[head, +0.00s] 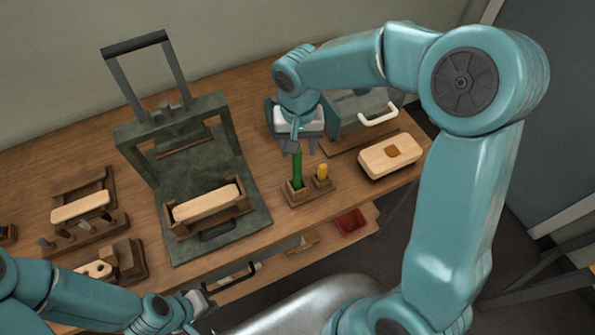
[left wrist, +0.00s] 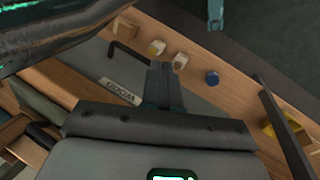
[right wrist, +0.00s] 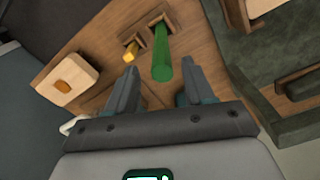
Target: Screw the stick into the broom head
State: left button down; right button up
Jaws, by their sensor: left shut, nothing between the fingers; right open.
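A green stick (head: 297,168) stands upright in a small wooden holder (head: 312,193), beside a shorter yellow piece (head: 321,172). My right gripper (head: 298,146) is above the holder, pointing down, at the stick's upper end. In the right wrist view the green stick (right wrist: 161,60) shows between the open fingers (right wrist: 155,85), with gaps on both sides. A pale wooden block with a brown square patch (head: 390,155), which looks like a broom head, lies on the bench at right; it also shows in the right wrist view (right wrist: 65,82). My left gripper (head: 200,303) is shut and empty near the bench's front edge.
A dark press (head: 172,130) with a tall handle stands on the bench, a pale block (head: 206,203) in its cradle. Another pale block (head: 80,207) and small wooden racks are at left. A grey box with a pale handle (head: 378,115) is behind the right gripper. A red tray (head: 350,222) sits below.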

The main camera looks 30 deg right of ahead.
aim_at(297, 161)
jog(key=shift+a, duration=0.1)
jog(key=shift+f, duration=0.1)
jog(key=f, duration=0.2)
jog(key=f+p, duration=0.1)
jog(key=f, duration=0.1)
jog(key=shift+s+a+f, duration=0.15)
jog(key=shift+s+a, duration=0.05)
jog(key=shift+f, duration=0.45)
grip_shut()
